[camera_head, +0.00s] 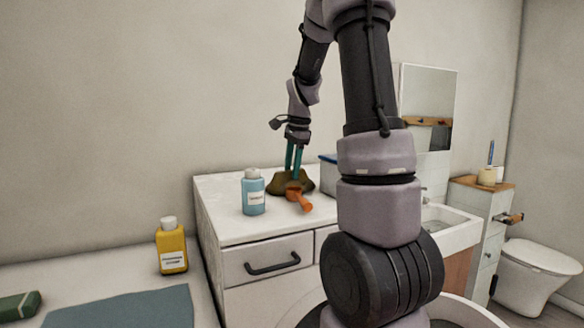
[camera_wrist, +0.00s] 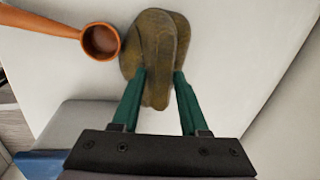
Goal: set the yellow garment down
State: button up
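The yellow garment (camera_head: 289,187) looks like a crumpled olive-brown bundle on the white countertop (camera_head: 222,190), near the wall. In the wrist view the garment (camera_wrist: 155,30) spreads beyond the teal fingertips, and a fold of it rises between them. My gripper (camera_head: 293,170) points down with its fingertips at the garment's top. In the wrist view my gripper (camera_wrist: 160,75) has the fold filling the space between its fingertips, so it appears shut on it. The garment seems to touch the counter; part of its underside is hidden.
An orange ladle-like object (camera_head: 299,198) lies right beside the garment; its round end (camera_wrist: 100,41) nearly touches it in the wrist view. A blue bottle (camera_head: 253,192) stands left. A blue-and-grey box (camera_head: 328,175) is to the right, partly behind my arm. The counter's front left is clear.

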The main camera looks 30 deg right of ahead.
jog(key=shift+o, duration=1)
